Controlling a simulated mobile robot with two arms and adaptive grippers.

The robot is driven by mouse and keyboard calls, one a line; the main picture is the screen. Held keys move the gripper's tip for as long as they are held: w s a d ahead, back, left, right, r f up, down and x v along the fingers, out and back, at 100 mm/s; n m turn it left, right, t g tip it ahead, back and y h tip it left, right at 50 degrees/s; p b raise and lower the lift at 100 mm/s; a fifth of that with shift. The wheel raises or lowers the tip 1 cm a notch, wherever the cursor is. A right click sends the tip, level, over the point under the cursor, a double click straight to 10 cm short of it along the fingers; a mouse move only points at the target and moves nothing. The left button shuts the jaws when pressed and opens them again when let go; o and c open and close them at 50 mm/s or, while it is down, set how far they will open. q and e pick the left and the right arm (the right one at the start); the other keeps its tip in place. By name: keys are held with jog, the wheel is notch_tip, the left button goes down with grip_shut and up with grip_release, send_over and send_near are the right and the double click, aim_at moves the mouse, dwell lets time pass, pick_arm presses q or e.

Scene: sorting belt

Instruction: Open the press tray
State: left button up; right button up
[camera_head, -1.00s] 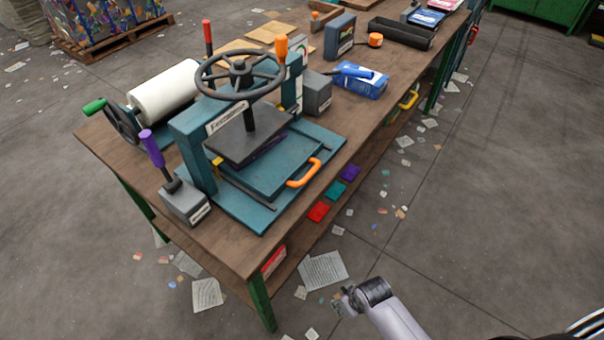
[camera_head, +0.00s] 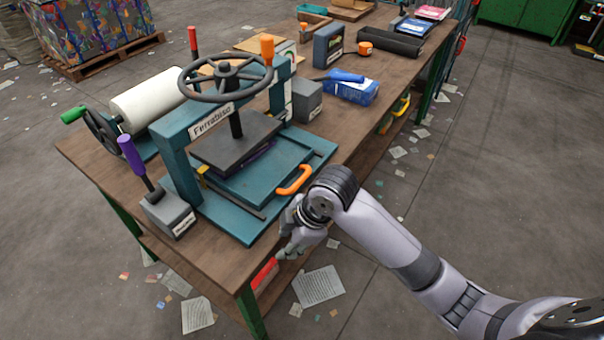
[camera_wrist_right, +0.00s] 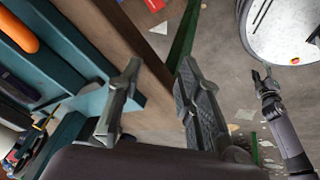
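The teal press (camera_head: 172,150) with a black handwheel stands on the wooden bench. Its teal tray (camera_head: 262,185) sits under the dark pressing plate. The tray's orange handle (camera_head: 294,180) faces the bench's front edge; it also shows at upper left in the wrist view (camera_wrist_right: 22,32). My right gripper (camera_head: 287,243) is just off the front edge, below and in front of the handle, not touching it. In the wrist view its two fingers (camera_wrist_right: 158,98) are apart with nothing between them. Another arm, apparently my left one, shows at right there, its small gripper (camera_wrist_right: 264,80) unclear.
Grey lever boxes (camera_head: 168,215) and (camera_head: 300,100) flank the press. A blue-and-white pack (camera_head: 350,88) lies behind on the bench (camera_head: 100,160). A white roll (camera_head: 150,100) is at left. The floor in front is open, with scattered paper.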

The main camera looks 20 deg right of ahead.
jog(key=w+d+r+n+h, duration=0.1)
jog(key=w+d+r+n, duration=0.3)
jog(key=w+r+n, duration=0.3)
jog(key=n+g+h, duration=0.1)
jog(key=n, duration=0.1)
send_near(302, 178)
jog(key=f, duration=0.2)
jog(key=w+f, duration=0.1)
jog(key=f, duration=0.2)
jog(key=a+f, duration=0.1)
jog(key=f, duration=0.2)
jog(key=shift+w+f, duration=0.1)
jog(key=shift+w, duration=0.15)
jog(key=shift+c, duration=0.2)
grip_shut()
dwell(0.4)
